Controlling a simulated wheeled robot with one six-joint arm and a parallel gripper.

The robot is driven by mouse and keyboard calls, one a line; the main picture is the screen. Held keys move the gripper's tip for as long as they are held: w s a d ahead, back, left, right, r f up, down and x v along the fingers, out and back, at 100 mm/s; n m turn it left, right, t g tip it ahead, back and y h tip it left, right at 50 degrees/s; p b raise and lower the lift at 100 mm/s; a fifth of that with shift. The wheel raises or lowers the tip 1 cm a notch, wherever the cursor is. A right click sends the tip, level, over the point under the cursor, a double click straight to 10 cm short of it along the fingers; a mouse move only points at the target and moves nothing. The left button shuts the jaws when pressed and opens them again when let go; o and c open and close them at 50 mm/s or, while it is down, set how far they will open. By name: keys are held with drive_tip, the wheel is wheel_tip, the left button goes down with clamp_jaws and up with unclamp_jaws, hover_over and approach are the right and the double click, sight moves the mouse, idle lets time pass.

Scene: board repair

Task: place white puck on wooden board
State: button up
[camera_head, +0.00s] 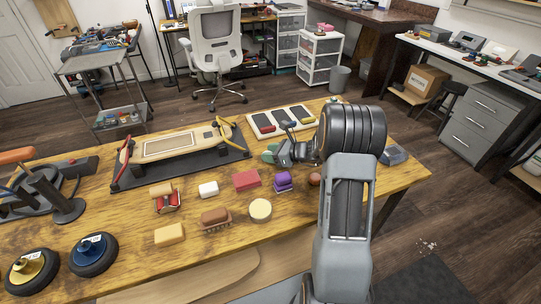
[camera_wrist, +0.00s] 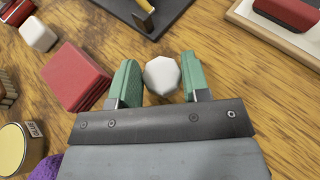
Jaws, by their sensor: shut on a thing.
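My gripper (camera_wrist: 160,76) has green finger pads, closed on the white puck (camera_wrist: 162,75), a small faceted white piece, in the wrist view. In the head view my gripper (camera_head: 271,153) is over the table's middle right, and I cannot pick out the puck there. How high the puck is above the table is unclear. The light wooden board (camera_head: 172,145) lies on a black stand to the left of my gripper, with a pale rectangle on its top. In the wrist view a corner of the black stand (camera_wrist: 168,8) shows at the top.
In the head view a red block (camera_head: 246,180), a white block (camera_head: 208,189), purple pieces (camera_head: 283,181), a round tin (camera_head: 260,210) and a brush (camera_head: 215,218) lie in front of the board. A white tray (camera_head: 302,119) with several dark and red pieces stands behind my gripper.

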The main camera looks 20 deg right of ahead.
drive_tip(key=shift+f, duration=0.35)
drive_tip(key=shift+f, duration=0.15)
drive_tip(key=o, duration=0.9)
